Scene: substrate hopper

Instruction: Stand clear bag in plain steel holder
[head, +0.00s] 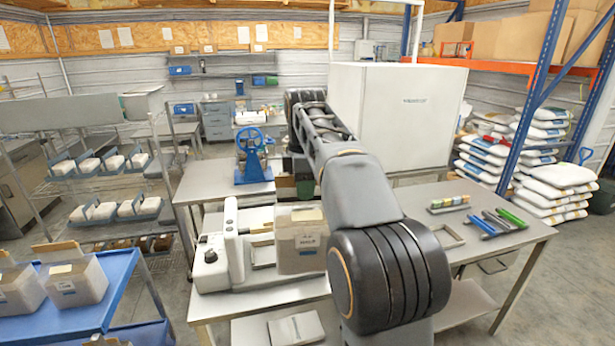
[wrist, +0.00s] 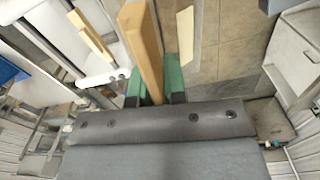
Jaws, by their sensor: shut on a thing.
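The clear bag (head: 299,250), with a pale filling, a small printed label and a tan top, is upright over the front bench beside the white sealer. Whether its base touches the bench is unclear. In the wrist view, the green fingers of my gripper (wrist: 157,88) are shut on its tan top strip (wrist: 143,45). In the head view my arm hides most of the gripper. A low, open rectangular steel frame (head: 462,239), which looks like the plain holder, lies on the bench right of my arm, partly hidden by it. It looks empty.
The white sealer (head: 210,262) stands close left of the bag. A block of coloured pots (head: 448,203) and green-handled tools (head: 510,217) lie on the bench's right. More bags (head: 77,282) stand on the blue cart. A large white cabinet (head: 395,115) stands behind.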

